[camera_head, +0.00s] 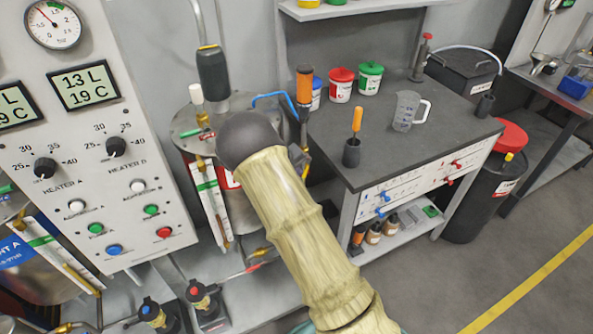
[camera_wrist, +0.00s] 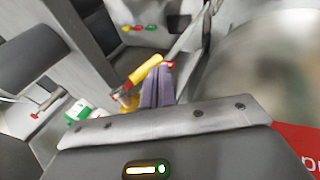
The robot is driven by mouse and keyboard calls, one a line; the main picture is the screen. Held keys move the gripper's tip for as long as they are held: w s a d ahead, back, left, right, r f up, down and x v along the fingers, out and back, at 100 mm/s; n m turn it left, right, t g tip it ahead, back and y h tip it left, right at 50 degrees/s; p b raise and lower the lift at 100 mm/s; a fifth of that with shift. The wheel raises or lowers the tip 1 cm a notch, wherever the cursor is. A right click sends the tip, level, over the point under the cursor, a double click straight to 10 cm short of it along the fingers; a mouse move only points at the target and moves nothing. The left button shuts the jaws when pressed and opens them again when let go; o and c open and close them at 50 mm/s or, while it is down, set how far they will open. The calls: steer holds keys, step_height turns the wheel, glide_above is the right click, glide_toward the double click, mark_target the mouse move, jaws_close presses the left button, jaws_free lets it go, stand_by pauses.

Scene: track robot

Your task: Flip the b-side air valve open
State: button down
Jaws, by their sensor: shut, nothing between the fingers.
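My gripper (camera_wrist: 158,86) shows in the wrist view as two purple-grey fingers, closed together and empty. A yellow handle (camera_wrist: 145,69) slants close beside the fingertips, with a small red part (camera_wrist: 168,64) at the tips. I cannot tell whether the fingers touch the handle, or whether it is the b-side air valve. In the head view my arm hides my gripper. It also covers part of the steel tank (camera_head: 180,125), which has a green-handled fitting (camera_head: 192,133) on top. A small yellow part (camera_head: 304,155) shows just right of my arm.
The control panel (camera_head: 95,180) stands at the left. Red-topped (camera_head: 198,291) and blue-topped (camera_head: 150,310) valves sit low in front. The grey workbench (camera_head: 430,135) at the right holds a jug (camera_head: 407,110), tubs and a screwdriver. Open floor lies at the lower right.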

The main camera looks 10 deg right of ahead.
step_height(320, 180, up, 10)
steer(key=shift+b, duration=0.35)
stand_by(0.4)
steer(key=s+r+m+y+p, duration=0.1)
steer(key=s+r, duration=0.4)
steer(key=s, duration=1.1)
steer(key=s+d+r+m+g+y+p, duration=0.1)
steer(key=s+r+y+p, duration=0.3)
steer(key=s, duration=1.2)
steer(key=shift+r+m+p, duration=0.65)
steer(key=shift+m+p, duration=0.15)
steer(key=shift+p, duration=0.4)
steer(key=shift+s, duration=0.1)
